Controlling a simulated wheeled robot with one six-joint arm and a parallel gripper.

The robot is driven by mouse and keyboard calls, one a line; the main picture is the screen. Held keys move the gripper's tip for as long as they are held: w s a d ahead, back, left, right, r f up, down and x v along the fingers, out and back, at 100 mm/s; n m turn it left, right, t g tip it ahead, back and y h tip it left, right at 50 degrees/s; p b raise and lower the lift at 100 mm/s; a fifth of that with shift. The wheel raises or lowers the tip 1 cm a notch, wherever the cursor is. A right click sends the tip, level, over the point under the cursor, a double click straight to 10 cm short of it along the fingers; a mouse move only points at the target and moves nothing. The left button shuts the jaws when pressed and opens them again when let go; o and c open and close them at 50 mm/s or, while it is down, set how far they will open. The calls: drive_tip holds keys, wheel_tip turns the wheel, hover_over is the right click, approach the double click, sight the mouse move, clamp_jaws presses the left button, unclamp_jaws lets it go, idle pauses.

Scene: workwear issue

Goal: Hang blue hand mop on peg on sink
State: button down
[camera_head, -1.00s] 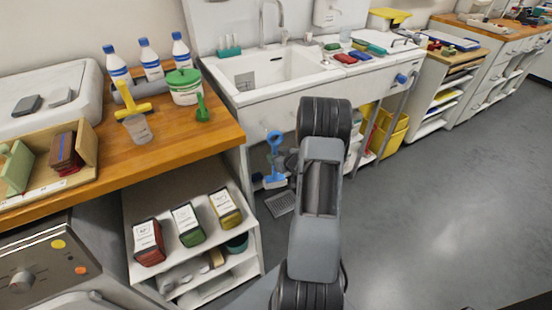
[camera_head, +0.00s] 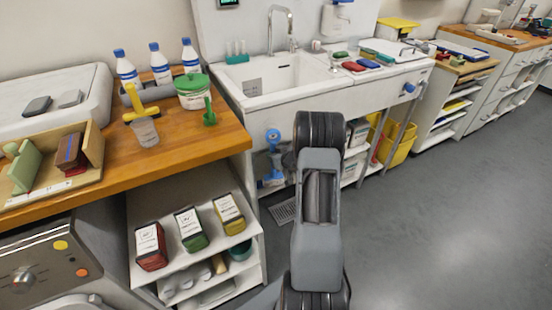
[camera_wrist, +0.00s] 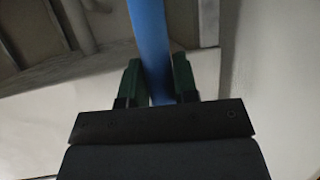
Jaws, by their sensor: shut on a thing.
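In the head view my arm mostly hides the gripper. A blue peg (camera_head: 409,88) sticks out at the right end of the sink's front, well to the right of the mop.
A wooden counter (camera_head: 215,143) with bottles and a tub stands left of the sink, above an open shelf (camera_head: 185,268) of boxes. A yellow bucket (camera_head: 399,145) stands beneath the sink's right end. The grey floor (camera_head: 440,220) at right is open.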

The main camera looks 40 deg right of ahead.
drive_tip(key=shift+x, duration=1)
drive_tip(key=shift+w+d, duration=0.1)
drive_tip(key=shift+d, duration=0.05)
drive_tip(key=c, duration=0.8)
unclamp_jaws()
drive_tip(key=shift+c, duration=0.2)
drive_tip(key=shift+o, duration=0.2)
drive_tip(key=shift+d, duration=0.15)
